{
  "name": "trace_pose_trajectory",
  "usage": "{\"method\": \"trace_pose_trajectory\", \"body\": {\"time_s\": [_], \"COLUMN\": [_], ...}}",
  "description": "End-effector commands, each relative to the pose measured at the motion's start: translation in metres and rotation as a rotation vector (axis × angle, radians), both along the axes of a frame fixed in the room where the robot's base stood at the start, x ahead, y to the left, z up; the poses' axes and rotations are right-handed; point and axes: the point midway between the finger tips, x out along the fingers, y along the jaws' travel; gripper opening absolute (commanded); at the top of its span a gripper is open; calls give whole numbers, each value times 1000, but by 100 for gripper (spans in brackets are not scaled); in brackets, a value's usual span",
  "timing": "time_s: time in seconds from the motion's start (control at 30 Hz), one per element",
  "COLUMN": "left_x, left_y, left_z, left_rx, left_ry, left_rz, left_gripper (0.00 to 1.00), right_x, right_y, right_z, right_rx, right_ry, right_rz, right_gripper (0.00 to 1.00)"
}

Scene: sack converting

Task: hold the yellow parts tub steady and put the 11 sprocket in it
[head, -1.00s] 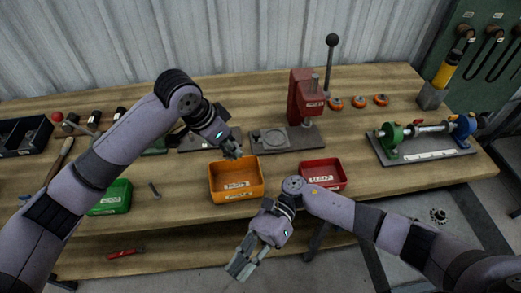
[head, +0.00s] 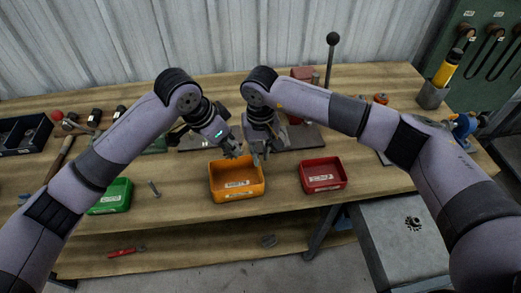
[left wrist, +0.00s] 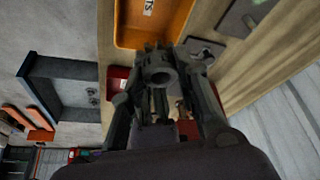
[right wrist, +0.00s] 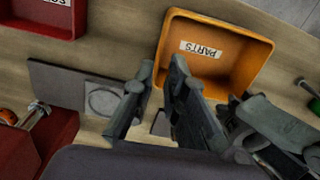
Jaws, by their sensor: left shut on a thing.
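The yellow parts tub (head: 237,196), orange-yellow with a white label, stands upright near the bench's front edge. It also shows in the right wrist view (right wrist: 237,78) and at the top of the left wrist view (left wrist: 128,38); its visible inside looks empty. My left gripper (head: 233,152) is at the tub's back rim, shut on a dark toothed sprocket (left wrist: 160,70) with a round hub. I cannot read the sprocket's number. My right gripper (head: 262,157) is at the tub's back right corner; its fingers (right wrist: 160,68) are apart, with no visible grip on the wall.
A red tub (head: 323,186) stands to the right, a green tub (head: 118,202) to the left. Another dark toothed wheel (head: 413,223) lies on a grey surface (head: 390,255) at the lower right. A red press (head: 303,73) stands behind my right arm. Bare bench separates the yellow and red tubs.

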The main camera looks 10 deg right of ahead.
Motion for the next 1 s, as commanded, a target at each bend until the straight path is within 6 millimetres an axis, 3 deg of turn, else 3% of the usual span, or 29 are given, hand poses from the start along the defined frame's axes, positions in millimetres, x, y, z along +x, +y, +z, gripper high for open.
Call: {"method": "trace_pose_trajectory", "body": {"time_s": [0.3, 0.5, 0.7, 1.0], "left_x": [0, 0, 0, 0], "left_y": [0, 0, 0, 0], "left_z": [1, 1, 1, 1], "left_rx": [-2, -2, -2, -1], "left_ry": [-1, -1, -1, -2], "left_rz": [0, 0, 0, 0], "left_gripper": [0, 0, 0, 0], "right_x": [-2, -2, -1, -1], "right_y": [1, 1, 1, 0], "right_z": [-62, -91, -104, -105], "right_rx": [3, 3, 3, 3], "right_ry": [7, 5, 4, 3], "right_rz": [-2, -3, -2, -2], "right_gripper": [13, 13, 13, 13]}}
